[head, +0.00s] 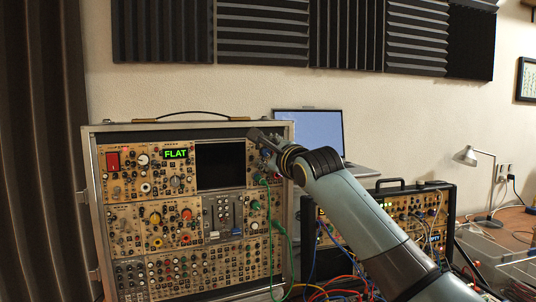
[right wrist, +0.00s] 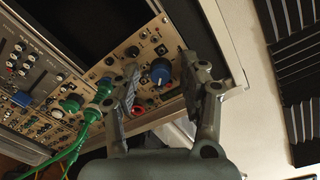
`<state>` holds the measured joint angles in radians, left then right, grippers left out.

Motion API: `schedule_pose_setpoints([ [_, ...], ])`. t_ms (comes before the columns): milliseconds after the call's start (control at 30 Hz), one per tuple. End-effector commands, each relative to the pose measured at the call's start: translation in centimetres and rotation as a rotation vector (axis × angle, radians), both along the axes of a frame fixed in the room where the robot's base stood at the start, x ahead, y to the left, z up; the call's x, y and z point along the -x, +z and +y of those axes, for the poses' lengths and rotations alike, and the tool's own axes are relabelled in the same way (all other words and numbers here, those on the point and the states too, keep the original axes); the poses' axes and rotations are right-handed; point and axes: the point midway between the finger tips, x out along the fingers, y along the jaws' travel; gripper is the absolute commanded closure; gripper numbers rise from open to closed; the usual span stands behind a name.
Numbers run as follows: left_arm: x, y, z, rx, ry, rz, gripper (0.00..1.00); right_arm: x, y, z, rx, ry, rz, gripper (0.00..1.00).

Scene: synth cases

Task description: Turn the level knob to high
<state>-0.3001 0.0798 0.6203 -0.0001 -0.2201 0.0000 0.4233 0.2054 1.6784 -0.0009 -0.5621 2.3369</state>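A blue knob (right wrist: 160,71) sits on a beige synth panel (right wrist: 140,45) in the right wrist view; I take it for the level knob, but no label is readable. Its pointer position is not clear. My right gripper (right wrist: 159,79) is open, with one finger on each side of the blue knob. I cannot tell whether the fingers touch it. In the head view my right gripper (head: 262,139) is at the upper right of the large synth case (head: 87,190) and hides the knob. My left gripper is not in view.
Green cables (right wrist: 84,128) plug into the panel close to the gripper. A laptop (head: 312,126) stands behind, and a second synth case (head: 430,215) at right.

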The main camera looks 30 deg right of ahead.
Motion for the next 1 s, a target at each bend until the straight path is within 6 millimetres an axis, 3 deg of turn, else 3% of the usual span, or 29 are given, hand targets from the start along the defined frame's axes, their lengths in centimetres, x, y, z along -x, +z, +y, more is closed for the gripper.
schedule_pose_setpoints([
  [267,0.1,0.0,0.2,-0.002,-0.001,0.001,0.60,0.5,0.1,0.0,0.001,0.000,-0.001,0.57],
  [367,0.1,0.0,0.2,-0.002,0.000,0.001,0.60,1.8,0.0,0.1,0.002,0.000,-0.001,0.57],
  [700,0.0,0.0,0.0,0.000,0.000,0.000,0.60,9.1,0.2,0.9,0.002,0.001,0.000,0.57],
  [1000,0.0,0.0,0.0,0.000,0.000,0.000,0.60,11.9,0.3,1.1,0.000,0.001,-0.001,0.57],
])
